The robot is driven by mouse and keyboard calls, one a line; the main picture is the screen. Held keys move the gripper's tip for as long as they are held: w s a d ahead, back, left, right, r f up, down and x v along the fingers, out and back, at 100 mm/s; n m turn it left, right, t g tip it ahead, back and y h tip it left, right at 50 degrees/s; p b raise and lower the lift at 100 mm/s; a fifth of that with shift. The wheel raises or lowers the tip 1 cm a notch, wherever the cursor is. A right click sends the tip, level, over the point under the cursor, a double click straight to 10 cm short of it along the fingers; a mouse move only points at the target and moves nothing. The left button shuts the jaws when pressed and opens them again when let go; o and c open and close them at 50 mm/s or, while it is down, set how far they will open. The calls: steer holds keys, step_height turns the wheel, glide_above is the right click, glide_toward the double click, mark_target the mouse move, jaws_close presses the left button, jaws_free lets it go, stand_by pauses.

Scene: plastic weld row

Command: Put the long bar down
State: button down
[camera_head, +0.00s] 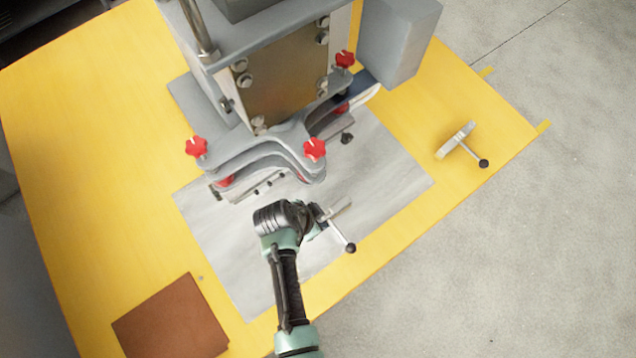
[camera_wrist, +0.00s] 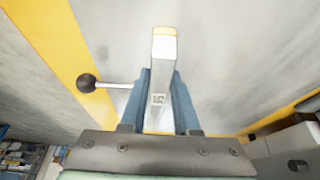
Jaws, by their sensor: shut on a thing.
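My gripper (camera_head: 322,216) is shut on a pale metal bar, the long bar (camera_head: 342,208), with a thin side rod ending in a black ball. In the wrist view the long bar (camera_wrist: 163,50) stands between the blue fingers of my gripper (camera_wrist: 160,88), its yellowish end pointing away and its rod out to the left. In the head view it is over the grey sheet near the sheet's front right edge. I cannot tell how high it is. A similar bar with a black-ball rod (camera_head: 458,140) lies on the yellow table at the right.
A grey press machine (camera_head: 290,80) with red knobs (camera_head: 314,149) stands behind my gripper. The grey sheet (camera_head: 385,185) lies under it on the yellow table (camera_head: 70,180). A brown square (camera_head: 172,322) lies front left. The yellow strip around the other bar has free room.

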steer(key=c, duration=0.6)
jaws_free()
steer(key=shift+c, duration=0.2)
steer(key=p+v, duration=0.1)
steer(key=v, duration=0.9)
steer(key=shift+s+a+r, duration=0.1)
steer(key=shift+a+r, duration=0.05)
steer(key=shift+r, duration=0.2)
steer(key=shift+s+a+r, duration=0.15)
steer(key=shift+r, duration=0.45)
